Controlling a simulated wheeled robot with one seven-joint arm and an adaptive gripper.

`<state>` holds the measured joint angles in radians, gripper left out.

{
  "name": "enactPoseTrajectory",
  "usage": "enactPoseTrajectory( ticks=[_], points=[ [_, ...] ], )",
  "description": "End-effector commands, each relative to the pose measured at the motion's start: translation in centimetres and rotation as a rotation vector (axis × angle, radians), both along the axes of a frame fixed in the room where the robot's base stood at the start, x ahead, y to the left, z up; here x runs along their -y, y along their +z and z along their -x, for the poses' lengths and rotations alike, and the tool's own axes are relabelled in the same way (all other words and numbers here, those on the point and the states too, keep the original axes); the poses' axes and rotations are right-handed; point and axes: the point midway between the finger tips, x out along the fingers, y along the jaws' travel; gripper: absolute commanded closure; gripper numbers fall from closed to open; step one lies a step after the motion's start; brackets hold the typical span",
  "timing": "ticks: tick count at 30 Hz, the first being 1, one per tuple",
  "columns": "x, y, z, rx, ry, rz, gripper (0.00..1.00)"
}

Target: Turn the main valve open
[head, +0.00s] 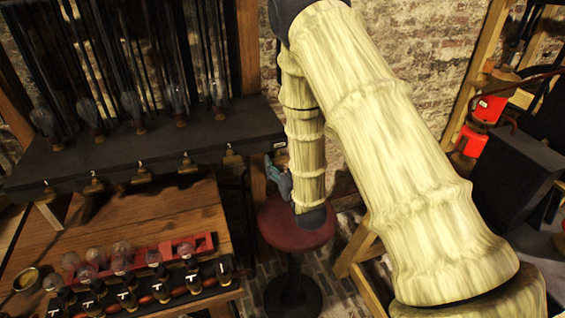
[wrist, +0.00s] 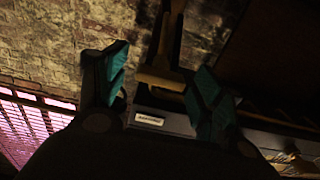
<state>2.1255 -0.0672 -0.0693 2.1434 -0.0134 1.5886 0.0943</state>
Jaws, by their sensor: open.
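My gripper (wrist: 158,72) is open, its two teal-padded fingers apart in the wrist view. A brownish fitting (wrist: 163,78), upright with a crosspiece, shows between the fingers in the wrist view; I cannot tell whether it is the main valve or whether the fingers touch it. A small pale label (wrist: 149,119) sits on a dark ledge just below it. In the head view my gripper (head: 278,178) is beside the right end of the black shelf, above a red stool. Several brass fittings with labels, one of them a tap (head: 232,156), line the shelf's front.
The black shelf (head: 150,150) carries several glass bulbs. Below it, a wooden table (head: 160,215) holds a red rack (head: 160,252) of bulbs and dark labelled pieces. The red round stool (head: 283,232) stands under my gripper. Red containers (head: 490,108) and a black box (head: 510,170) are at right.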

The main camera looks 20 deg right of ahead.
Motion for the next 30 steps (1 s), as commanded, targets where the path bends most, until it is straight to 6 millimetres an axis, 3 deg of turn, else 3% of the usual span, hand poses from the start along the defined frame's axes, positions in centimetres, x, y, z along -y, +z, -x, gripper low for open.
enactPoseTrajectory(
  ticks=[1, 6, 9, 16, 30],
  points=[
    [0.0, 0.01, 0.01, 0.0, 0.0, 0.0, 0.34],
    [0.01, 0.01, 0.02, 0.0, 0.0, 0.0, 0.65],
    [0.02, 0.02, 0.02, 0.0, 0.0, 0.0, 0.78],
    [-0.05, -0.25, 0.02, 0.003, 0.001, 0.052, 0.78],
    [-0.04, -0.15, 0.04, 0.013, 0.0, 0.381, 0.78]
  ],
)
